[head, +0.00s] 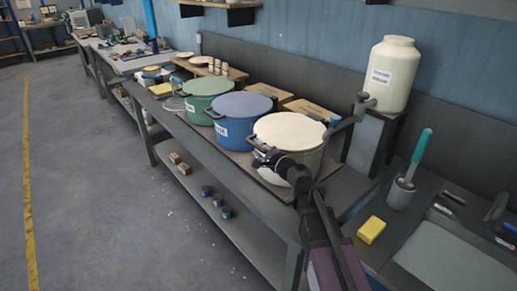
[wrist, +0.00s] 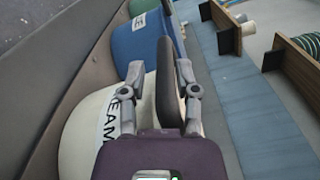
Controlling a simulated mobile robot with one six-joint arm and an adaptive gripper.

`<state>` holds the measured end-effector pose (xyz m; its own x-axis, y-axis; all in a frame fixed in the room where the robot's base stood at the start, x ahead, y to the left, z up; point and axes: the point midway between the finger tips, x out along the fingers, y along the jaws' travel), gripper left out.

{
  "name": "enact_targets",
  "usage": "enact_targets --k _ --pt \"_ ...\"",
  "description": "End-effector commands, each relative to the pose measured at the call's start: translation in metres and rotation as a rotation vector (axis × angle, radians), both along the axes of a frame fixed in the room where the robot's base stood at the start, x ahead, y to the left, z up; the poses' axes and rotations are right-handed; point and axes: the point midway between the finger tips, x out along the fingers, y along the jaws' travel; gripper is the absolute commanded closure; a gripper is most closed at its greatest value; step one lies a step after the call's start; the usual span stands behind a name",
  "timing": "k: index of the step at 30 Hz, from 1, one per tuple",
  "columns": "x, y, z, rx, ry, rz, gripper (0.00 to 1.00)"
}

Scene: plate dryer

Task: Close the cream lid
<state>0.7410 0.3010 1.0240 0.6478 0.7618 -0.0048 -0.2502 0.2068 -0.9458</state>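The cream pot (head: 311,158) is the nearest of the row in the head view, with a pale round lid (head: 290,131) that looks flat across its top. It has dark fittings near its left rim. In the wrist view the pot's pale side (wrist: 82,140) carries a partly hidden cream label. My gripper (head: 259,152) is at the pot's near left side, close to the rim. In the wrist view my gripper (wrist: 158,80) has its fingers apart, with a long dark bar (wrist: 172,75) between them, nearer the right finger. I cannot tell whether it touches the bar. The lid's far edge is unclear.
A blue pot (head: 240,105) and a green pot (head: 206,87) stand beyond, both lidded. A white jar (head: 392,74) stands on a stand behind. A yellow sponge (head: 371,230) and a green-handled brush (head: 420,146) are at right.

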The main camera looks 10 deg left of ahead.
Motion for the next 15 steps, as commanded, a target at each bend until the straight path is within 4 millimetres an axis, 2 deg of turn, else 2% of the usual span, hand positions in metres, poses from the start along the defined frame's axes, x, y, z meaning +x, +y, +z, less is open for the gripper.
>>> enact_targets --k 15 --pt "-0.0017 -0.0001 0.0003 0.003 0.001 0.002 0.43"
